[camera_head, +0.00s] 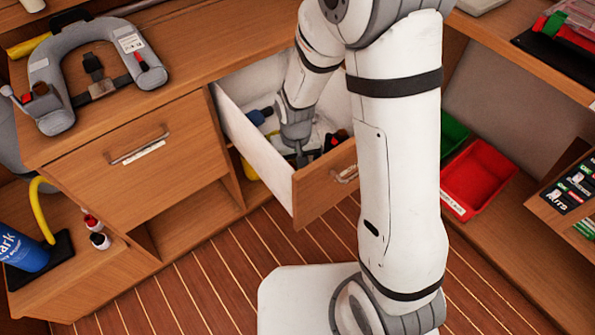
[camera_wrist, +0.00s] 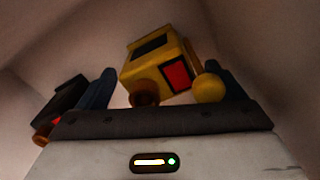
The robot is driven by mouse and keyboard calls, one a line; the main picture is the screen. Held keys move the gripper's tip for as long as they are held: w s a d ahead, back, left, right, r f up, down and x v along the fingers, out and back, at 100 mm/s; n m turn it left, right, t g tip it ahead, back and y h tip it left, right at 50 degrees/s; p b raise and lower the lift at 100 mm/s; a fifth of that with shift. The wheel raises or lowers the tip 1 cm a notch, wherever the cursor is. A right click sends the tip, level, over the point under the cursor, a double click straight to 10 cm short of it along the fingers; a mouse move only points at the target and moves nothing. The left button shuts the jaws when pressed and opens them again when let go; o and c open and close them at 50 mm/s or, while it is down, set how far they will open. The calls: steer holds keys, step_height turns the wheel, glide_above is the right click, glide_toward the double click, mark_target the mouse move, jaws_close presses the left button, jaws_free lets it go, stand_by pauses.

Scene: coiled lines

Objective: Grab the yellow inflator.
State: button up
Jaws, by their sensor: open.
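The yellow inflator (camera_wrist: 150,62) shows in the wrist view as a boxy yellow body with a dark panel, a red panel and round parts at its lower end. It lies between the dark fingers of my gripper (camera_wrist: 161,82), which is open. I cannot tell whether either finger touches it. In the head view my gripper (camera_head: 301,158) points down inside the open white-walled drawer (camera_head: 243,137). The inflator cannot be made out there, behind the arm and the wooden drawer front.
A dark item with a red end (camera_wrist: 62,108) lies left of the fingers. In the drawer are a blue item (camera_head: 256,117) and a black and red item (camera_head: 338,138). The drawer walls stand close around my gripper. A red bin (camera_head: 478,176) stands to the right.

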steer(key=shift+f, duration=0.2)
steer(key=shift+c, duration=0.4)
steer(key=c, duration=1)
steer(key=shift+c, duration=0.7)
steer(key=shift+r, duration=0.15)
